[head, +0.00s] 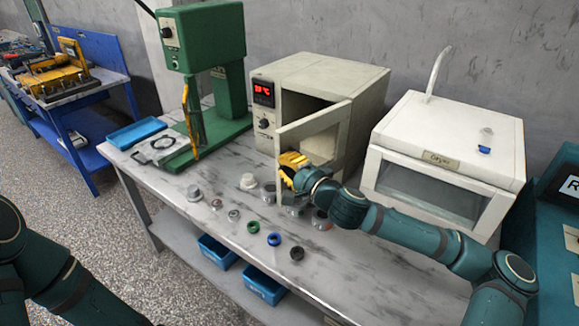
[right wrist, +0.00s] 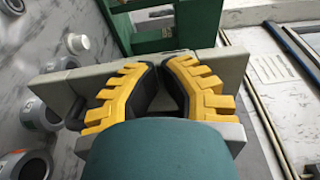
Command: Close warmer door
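The warmer (head: 345,75) is a cream box with a red display and a knob at its left front. Its door (head: 336,116) stands partly open, swung out at the right side, and the dark interior shows above it. My right gripper (head: 290,160) is at the front of the door near its free edge. In the right wrist view its yellow-padded fingers (right wrist: 165,68) converge with tips almost together, with nothing visible between them. The pale door frame (right wrist: 235,65) lies just beyond the fingers; I cannot tell if they touch it. My left gripper is out of view.
A green press (head: 228,75) stands left of the warmer and a white glass-fronted box (head: 450,140) right of it. Several small rings and cups, including a green ring (head: 253,227), lie on the marbled table (head: 185,228) before the door. A blue tray (head: 137,132) lies at the left.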

